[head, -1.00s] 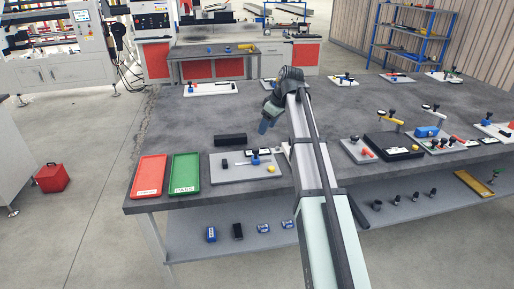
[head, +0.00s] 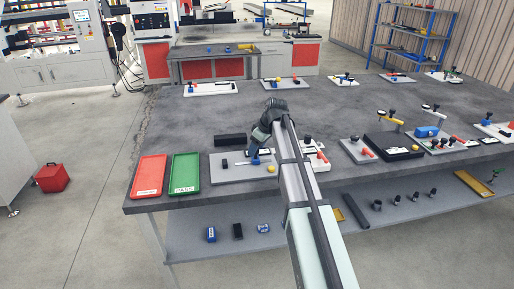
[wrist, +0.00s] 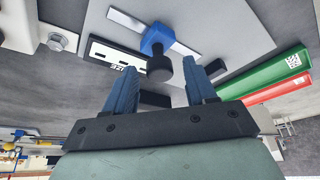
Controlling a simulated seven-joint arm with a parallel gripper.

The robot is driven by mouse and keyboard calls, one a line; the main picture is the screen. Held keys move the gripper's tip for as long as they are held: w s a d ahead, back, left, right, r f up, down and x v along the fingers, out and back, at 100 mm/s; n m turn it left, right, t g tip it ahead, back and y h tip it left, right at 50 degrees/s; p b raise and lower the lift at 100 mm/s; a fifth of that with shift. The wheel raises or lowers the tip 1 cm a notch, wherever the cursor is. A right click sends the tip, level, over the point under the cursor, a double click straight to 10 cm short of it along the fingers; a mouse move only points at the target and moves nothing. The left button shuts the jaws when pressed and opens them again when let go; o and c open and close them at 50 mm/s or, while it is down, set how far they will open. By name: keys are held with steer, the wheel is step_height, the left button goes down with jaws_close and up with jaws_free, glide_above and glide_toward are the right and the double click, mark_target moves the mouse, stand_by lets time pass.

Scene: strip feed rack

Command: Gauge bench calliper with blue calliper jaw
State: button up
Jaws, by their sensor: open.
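The bench calliper lies on a grey plate (head: 225,175) at the front of the bench, with a pale beam (head: 238,162). In the wrist view the blue calliper jaw (wrist: 157,38) sits on the beam (wrist: 125,22), with a black knob (wrist: 160,70) standing from it towards me. A black and white readout panel (wrist: 105,53) lies beside the beam. My gripper (wrist: 160,75) is open, its two blue fingers either side of the knob, with gaps visible. In the head view my gripper (head: 255,147) is above the plate and partly hides the jaw.
A red tray (head: 149,176) and a green PASS tray (head: 185,173) lie left of the plate. A black block (head: 230,139) lies behind it, and a yellow ball (head: 271,168) sits at its right. The bench middle is clear.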

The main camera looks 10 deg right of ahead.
steer(key=shift+c, duration=0.2)
jaws_close()
stand_by(0.4)
